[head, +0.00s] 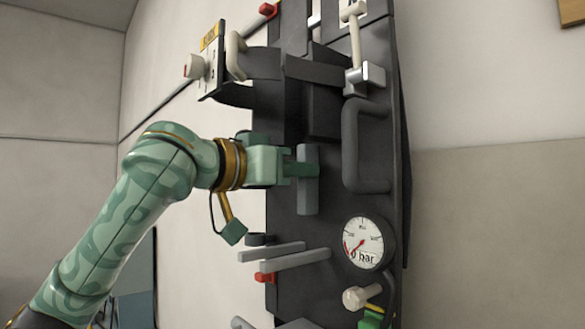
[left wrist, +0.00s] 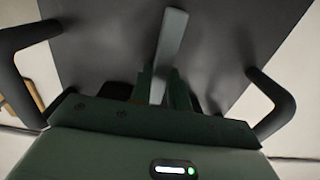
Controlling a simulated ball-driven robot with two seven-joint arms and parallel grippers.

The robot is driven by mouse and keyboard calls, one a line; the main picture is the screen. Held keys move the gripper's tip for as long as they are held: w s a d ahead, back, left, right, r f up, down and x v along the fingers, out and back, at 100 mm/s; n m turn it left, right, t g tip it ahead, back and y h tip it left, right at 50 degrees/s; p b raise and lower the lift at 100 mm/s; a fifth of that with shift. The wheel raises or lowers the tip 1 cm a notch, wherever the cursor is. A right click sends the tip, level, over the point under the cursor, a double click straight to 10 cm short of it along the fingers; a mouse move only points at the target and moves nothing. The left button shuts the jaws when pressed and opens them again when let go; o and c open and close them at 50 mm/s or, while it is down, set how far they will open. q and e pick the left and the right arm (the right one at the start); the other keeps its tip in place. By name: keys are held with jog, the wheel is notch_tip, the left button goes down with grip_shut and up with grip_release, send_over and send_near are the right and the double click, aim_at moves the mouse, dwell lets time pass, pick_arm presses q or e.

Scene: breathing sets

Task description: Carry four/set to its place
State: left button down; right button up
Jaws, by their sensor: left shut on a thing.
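A dark breathing set (head: 335,215) stands tall in the head view, with a pressure gauge (head: 363,243) reading 0 bar low on it. I cannot read a number four on it. My left gripper (head: 305,170) is shut on a grey bar (head: 308,198) at the middle of the set's front. In the left wrist view, the left gripper's fingers (left wrist: 164,90) stand on either side of this bar (left wrist: 170,42), before a dark plate (left wrist: 105,45). Whether the set hangs free or rests on something is hidden. My right gripper is not in view.
A loop handle (head: 352,150) sticks out on the set's right side. Grey bars (head: 285,256) and a red clip (head: 265,278) project low on the left.

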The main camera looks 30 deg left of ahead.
aim_at(315, 182)
pick_arm(q)
jog(key=shift+r, duration=0.2)
jog(key=shift+w+d, duration=0.2)
jog(key=shift+w, duration=0.25)
jog(key=shift+w+p, duration=0.2)
jog(key=shift+p, duration=0.1)
jog(key=shift+w+d, duration=0.15)
jog(key=shift+w, duration=0.2)
jog(key=shift+p+x, duration=1)
jog(key=shift+x, duration=0.65)
jog(key=shift+f+b, duration=0.3)
jog(key=shift+f, duration=0.15)
jog(key=shift+f+b, duration=0.3)
jog(key=shift+f, duration=0.3)
